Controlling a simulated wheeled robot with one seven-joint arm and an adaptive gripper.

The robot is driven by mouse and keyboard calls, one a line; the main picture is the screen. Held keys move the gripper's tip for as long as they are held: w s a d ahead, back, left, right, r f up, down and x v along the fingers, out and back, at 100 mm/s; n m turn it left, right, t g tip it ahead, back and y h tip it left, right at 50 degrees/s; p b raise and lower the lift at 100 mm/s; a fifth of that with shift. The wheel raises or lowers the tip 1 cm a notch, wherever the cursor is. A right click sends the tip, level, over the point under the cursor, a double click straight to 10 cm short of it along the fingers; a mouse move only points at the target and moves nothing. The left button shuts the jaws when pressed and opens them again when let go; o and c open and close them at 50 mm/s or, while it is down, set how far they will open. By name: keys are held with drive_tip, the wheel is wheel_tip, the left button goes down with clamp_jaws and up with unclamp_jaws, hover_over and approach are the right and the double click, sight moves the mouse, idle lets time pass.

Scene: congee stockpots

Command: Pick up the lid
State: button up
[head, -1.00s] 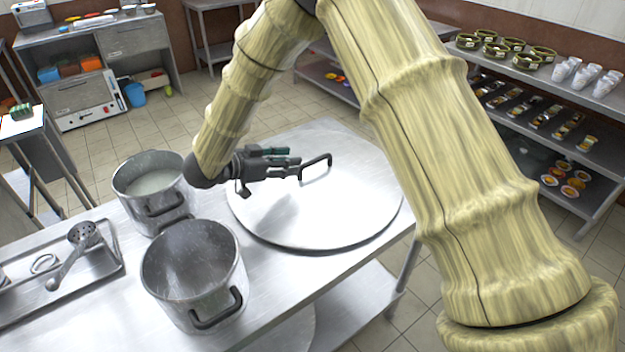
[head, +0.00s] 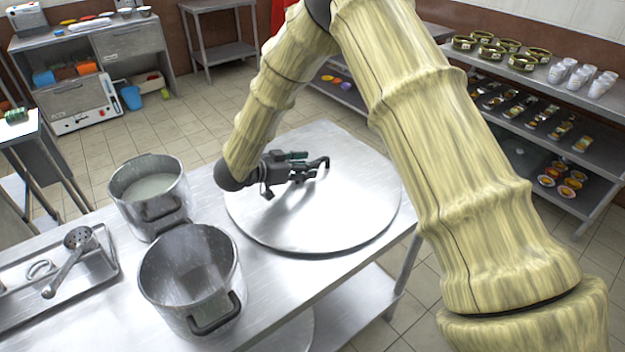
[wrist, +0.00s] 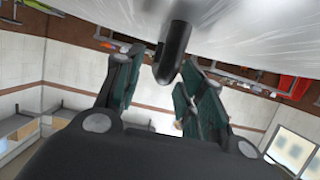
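The lid (head: 330,215) is a large round flat metal disc lying on the metal table, with a dark arched handle (head: 324,165) standing up from it. My gripper (head: 308,163) is low over the lid at the handle, coming from the left. In the wrist view my gripper (wrist: 158,95) has its two green-padded fingers apart, with the dark handle (wrist: 174,55) between or just ahead of their tips. A gap shows beside the handle, so the fingers are not closed on it. The lid's surface (wrist: 250,30) fills the top of the wrist view.
Two metal stockpots stand left of the lid: one with white contents (head: 150,190), and an empty-looking one (head: 190,275) in front. A tray (head: 95,270) with a perforated ladle (head: 70,262) lies at the far left. Shelves with bowls and cups (head: 590,80) stand at the right.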

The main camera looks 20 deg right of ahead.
drive_tip(key=shift+x, duration=1.6)
clamp_jaws()
